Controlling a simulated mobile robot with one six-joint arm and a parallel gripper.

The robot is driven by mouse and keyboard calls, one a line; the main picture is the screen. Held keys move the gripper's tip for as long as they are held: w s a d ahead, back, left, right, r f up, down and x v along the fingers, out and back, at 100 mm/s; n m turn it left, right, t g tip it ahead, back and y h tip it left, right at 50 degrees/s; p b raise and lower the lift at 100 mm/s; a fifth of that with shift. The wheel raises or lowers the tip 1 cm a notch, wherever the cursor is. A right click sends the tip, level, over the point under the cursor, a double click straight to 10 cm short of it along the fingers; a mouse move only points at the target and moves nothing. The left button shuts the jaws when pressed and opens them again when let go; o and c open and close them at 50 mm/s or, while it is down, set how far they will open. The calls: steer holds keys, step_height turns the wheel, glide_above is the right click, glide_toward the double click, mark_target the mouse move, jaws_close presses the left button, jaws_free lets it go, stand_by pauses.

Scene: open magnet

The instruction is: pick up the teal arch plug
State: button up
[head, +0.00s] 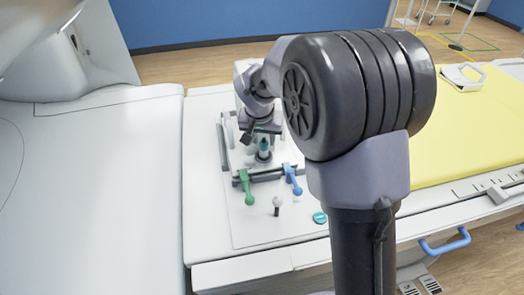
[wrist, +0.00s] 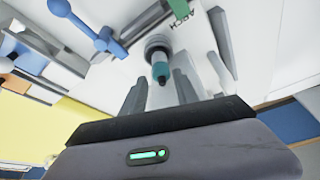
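The teal arch plug (wrist: 160,72) has a grey round collar and a teal band and shows in the middle of the wrist view, below a printed "ARCH" label. It also shows in the head view (head: 264,147), upright on the grey fixture under my gripper. In the wrist view my gripper (wrist: 160,78) is open, with one grey finger to the left of the plug and one to the right. A gap shows between the plug and each finger. I cannot tell how far the fingertips reach along the plug. The fingers are small and unclear in the head view.
A green handle (head: 247,187) and a blue handle (head: 292,180) stand at the fixture's front. A small grey knob (head: 277,204) and a teal disc (head: 320,217) are nearer the front edge. A yellow mat (head: 470,125) lies to the right. My arm hides part of the bench.

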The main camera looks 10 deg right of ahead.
mark_target(263, 144)
steer(key=b+x, duration=0.1)
steer(key=x, duration=0.3)
steer(key=b+x, duration=0.1)
steer(key=x, duration=0.1)
steer(key=shift+s+a+f+b, duration=0.15)
steer(key=shift+s+f+b, duration=0.1)
steer(key=shift+b, duration=0.1)
steer(key=shift+w, duration=0.2)
steer(key=shift+s, duration=0.1)
jaws_close()
steer(key=shift+r, duration=0.1)
